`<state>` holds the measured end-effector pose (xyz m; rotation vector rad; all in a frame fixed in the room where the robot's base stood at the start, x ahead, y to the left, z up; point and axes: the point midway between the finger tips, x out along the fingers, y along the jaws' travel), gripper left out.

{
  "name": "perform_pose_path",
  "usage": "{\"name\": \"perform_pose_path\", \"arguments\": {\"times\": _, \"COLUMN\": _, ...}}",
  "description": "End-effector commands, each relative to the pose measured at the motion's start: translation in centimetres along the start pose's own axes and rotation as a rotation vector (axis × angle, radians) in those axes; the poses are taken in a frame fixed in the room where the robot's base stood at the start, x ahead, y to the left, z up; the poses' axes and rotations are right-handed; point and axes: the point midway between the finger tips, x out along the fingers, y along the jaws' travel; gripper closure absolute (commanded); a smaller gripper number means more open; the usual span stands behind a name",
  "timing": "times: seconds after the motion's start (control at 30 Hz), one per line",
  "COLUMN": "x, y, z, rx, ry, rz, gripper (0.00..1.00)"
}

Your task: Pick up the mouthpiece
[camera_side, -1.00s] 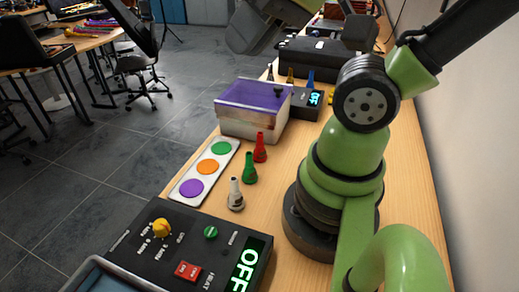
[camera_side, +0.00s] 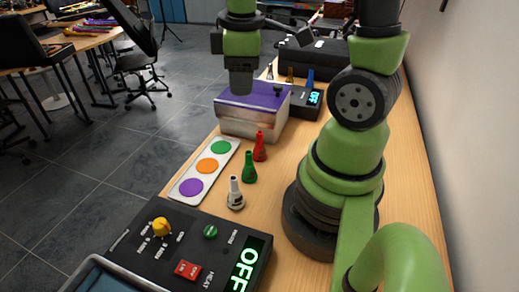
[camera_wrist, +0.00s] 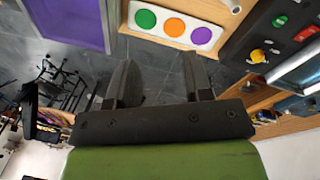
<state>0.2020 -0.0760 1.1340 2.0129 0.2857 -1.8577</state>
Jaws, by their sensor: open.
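Several cone-shaped mouthpieces stand upright on the wooden bench in the side view. A white one (camera_side: 235,194), a green one (camera_side: 249,167) and a red one (camera_side: 260,147) are in a row beside the colour-dot strip. A grey one (camera_side: 269,72), a brownish-yellow one (camera_side: 290,75) and a blue one (camera_side: 310,78) are farther back. My gripper (camera_side: 241,92) points down over the purple-lidded box, away from the near row. In the wrist view my gripper (camera_wrist: 160,72) has its fingers apart with nothing between them. A small pale round top (camera_wrist: 235,9) there seems to be the white mouthpiece.
The purple-lidded box (camera_side: 235,120) stands below my gripper. A white strip (camera_side: 188,197) with green, orange and purple dots lies along the bench's left edge. A black control panel (camera_side: 140,222) reading OFF is in front. A smaller OFF device (camera_side: 302,108) is behind.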

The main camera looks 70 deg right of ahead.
Motion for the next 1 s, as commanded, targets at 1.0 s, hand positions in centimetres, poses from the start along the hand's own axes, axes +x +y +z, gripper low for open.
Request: {"name": "perform_pose_path", "arguments": {"times": 1.0, "x": 13.4, "y": 1.6, "z": 3.9, "rx": -0.377, "ry": -0.175, "rz": -0.126, "gripper": 0.54}}
